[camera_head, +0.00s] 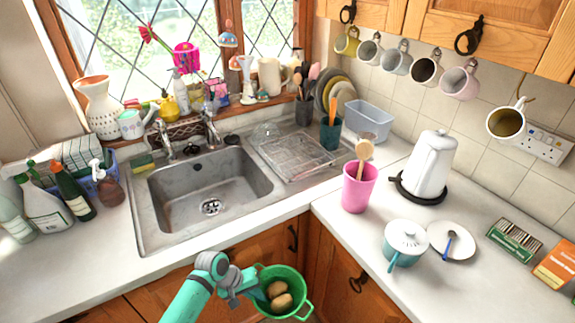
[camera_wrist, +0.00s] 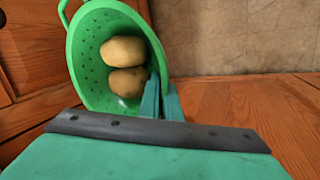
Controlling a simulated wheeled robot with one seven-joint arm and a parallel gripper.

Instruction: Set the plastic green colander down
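The green plastic colander (camera_head: 298,288) is in front of the wooden cupboards, below the worktop edge, at the bottom middle of the head view. It holds two brown potatoes (camera_head: 279,302). My gripper (camera_head: 261,291) is at its left rim. In the wrist view the colander (camera_wrist: 86,65) is tilted, its inside facing me, with the potatoes (camera_wrist: 124,50) against its right side. There my gripper (camera_wrist: 162,88) has one finger inside and one outside the rim, shut on the wall. The colander's underside is hidden.
The sink (camera_head: 210,195) is set into the left worktop, with a drying rack (camera_head: 295,155) beside it. The right worktop holds a pink pot (camera_head: 357,192), a teal lidded pot (camera_head: 405,245), a plate (camera_head: 462,250) and a kettle (camera_head: 430,165).

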